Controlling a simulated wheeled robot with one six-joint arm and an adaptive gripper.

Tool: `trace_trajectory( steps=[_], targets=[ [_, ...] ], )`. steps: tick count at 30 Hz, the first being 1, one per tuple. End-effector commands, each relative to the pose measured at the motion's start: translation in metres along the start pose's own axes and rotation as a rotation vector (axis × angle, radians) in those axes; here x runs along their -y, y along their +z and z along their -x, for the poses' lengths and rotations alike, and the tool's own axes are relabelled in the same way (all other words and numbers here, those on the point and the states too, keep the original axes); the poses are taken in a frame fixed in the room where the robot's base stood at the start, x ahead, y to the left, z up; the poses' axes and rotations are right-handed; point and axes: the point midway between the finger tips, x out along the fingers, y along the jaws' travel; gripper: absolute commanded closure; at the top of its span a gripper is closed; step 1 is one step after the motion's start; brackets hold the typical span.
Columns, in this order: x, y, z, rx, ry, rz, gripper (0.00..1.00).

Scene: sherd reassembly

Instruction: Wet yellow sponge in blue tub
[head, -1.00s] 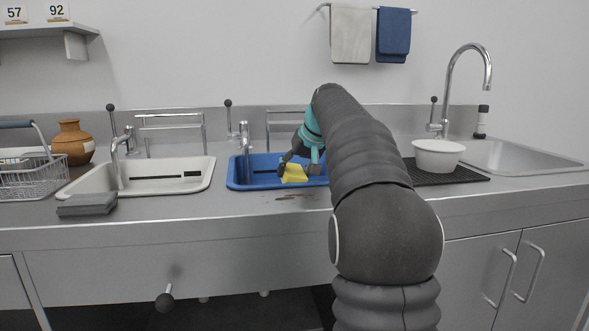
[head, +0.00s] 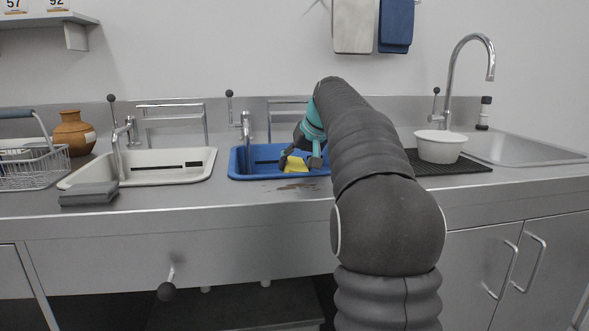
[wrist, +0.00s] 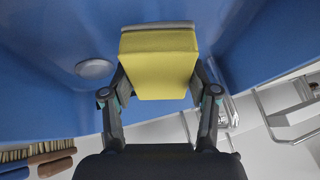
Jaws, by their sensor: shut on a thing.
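The yellow sponge (head: 296,164) is held between the fingers of my gripper (head: 301,162), inside the near part of the blue tub (head: 240,163). In the wrist view the sponge (wrist: 160,66) sits squarely between the two fingers of my gripper (wrist: 160,92), with a grey layer along its far edge. The blue tub (wrist: 40,70) fills most of that view, and a round drain fitting (wrist: 94,68) shows on its floor. I cannot tell whether the sponge touches the tub floor or any water.
A white tub (head: 140,171) is left of the blue one, with grey folded cloths (head: 89,193) before it. A wire basket (head: 35,166) and clay jar (head: 74,133) stand far left. A white bowl (head: 440,147) sits on a black mat (head: 455,169) at right. Brown stains (head: 297,186) mark the counter.

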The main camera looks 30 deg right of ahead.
Motion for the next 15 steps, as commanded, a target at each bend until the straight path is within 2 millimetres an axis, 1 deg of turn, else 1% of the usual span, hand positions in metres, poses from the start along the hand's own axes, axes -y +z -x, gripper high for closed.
trace_trajectory(
  steps=[1,15],
  targets=[
    [0.002,-0.004,0.006,-0.001,0.0,0.0,0.69],
    [0.01,-0.021,0.033,0.0,0.0,0.0,0.69]
  ],
)
